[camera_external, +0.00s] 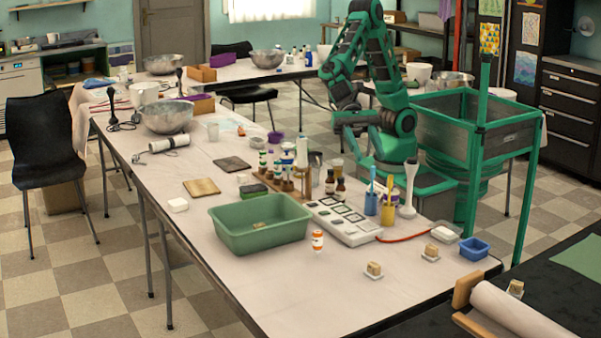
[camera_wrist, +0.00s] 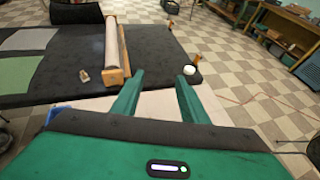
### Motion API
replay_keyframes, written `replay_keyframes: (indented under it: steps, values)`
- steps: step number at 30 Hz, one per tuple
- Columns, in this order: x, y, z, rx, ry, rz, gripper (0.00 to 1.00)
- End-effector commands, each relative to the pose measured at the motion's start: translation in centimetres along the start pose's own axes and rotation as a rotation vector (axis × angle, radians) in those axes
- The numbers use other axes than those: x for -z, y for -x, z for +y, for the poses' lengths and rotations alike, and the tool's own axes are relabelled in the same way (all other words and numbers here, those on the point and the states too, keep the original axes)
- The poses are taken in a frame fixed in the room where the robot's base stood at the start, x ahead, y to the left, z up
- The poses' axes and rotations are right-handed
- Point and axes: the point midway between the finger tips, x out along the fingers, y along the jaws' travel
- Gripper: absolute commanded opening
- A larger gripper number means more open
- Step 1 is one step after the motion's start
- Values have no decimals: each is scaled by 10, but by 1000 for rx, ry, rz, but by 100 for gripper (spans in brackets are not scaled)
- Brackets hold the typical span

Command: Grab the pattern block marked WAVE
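Small pale wooden blocks show in the external view: one on a white dish (camera_external: 374,268) at the table's front, one on a dish (camera_external: 431,250) near the blue basin, and one (camera_external: 515,289) by the roll on the black table. The wrist view also shows a small block (camera_wrist: 84,75) beside the roll. Any marks are too small to read, so I cannot tell which block says WAVE. My gripper (camera_wrist: 157,96) is open, its two green fingers wide apart with nothing between them. Its fingertips are hard to make out in the external view.
A green tub (camera_external: 260,241), a white switch box (camera_external: 345,221), brush cups, bottles and a blue basin (camera_external: 474,249) crowd the near part of the white table. A wooden-ended roll (camera_wrist: 113,50) lies on the black table (camera_wrist: 160,60). A green mesh cart (camera_external: 470,120) stands beside my arm.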

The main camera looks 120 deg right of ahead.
Motion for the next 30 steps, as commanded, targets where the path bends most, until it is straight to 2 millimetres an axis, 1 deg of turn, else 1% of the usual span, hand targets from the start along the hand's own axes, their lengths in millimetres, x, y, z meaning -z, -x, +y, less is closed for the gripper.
replay_keyframes:
  steps: [1, 8, 11, 14, 18, 21, 25, 27, 30]
  values:
    - [16, -5, -1, 0, -7, 7, 40]
    - [66, -25, 0, -1, -4, 8, 40]
    - [91, -35, -1, 0, -5, 9, 40]
    - [120, -47, 0, -2, -6, 10, 40]
    - [169, -66, 0, -2, -7, 11, 40]
    - [198, -78, -1, -1, -4, 10, 40]
    - [220, -87, -2, 1, -1, 8, 40]
    - [226, -90, -2, 2, 1, 8, 40]
    - [230, -97, -1, 1, 4, 6, 40]
